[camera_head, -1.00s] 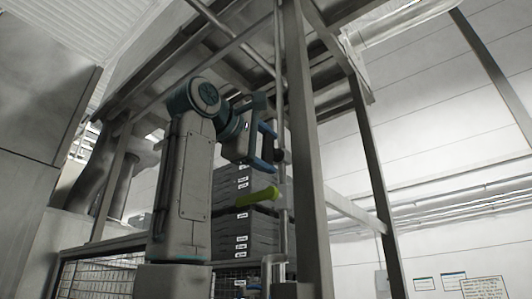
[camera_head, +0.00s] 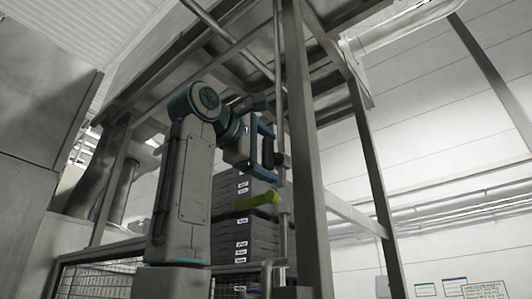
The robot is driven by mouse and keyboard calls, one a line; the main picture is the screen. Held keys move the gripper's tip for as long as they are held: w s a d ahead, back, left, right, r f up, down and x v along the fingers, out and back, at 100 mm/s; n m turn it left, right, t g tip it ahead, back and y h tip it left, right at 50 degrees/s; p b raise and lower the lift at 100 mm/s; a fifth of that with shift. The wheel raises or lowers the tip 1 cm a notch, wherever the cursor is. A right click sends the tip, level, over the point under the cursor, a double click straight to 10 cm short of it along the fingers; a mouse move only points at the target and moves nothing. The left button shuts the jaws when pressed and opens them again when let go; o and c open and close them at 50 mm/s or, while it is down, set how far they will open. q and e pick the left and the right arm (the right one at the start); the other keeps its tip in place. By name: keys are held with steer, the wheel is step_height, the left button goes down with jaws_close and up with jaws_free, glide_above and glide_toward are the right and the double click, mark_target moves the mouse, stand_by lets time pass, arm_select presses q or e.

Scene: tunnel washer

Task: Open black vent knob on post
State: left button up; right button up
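The black knob (camera_head: 282,159) sits on the thin vertical pipe post (camera_head: 281,100) near the middle of the head view. My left gripper (camera_head: 269,153) has two blue fingers, one above the other, with a clear gap between them. It is open, just left of the post, with its tips pointing at the knob. A dark part shows between the fingers; I cannot tell whether the fingers touch the knob. My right gripper is not in view.
A yellow-green lever (camera_head: 258,199) sticks out left from the post, just below my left gripper. A thick grey frame column (camera_head: 307,150) stands close to the right of the post. Dark stacked crates (camera_head: 232,238) stand behind, with metal framework overhead.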

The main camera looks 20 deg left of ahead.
arm_select(q)
steer(key=shift+s+a+f, duration=0.1)
steer(key=shift+s+a, duration=0.05)
steer(key=shift+s, duration=0.15)
steer(key=b+v, duration=0.4)
steer(key=v, duration=0.6)
steer(key=shift+b, duration=0.35)
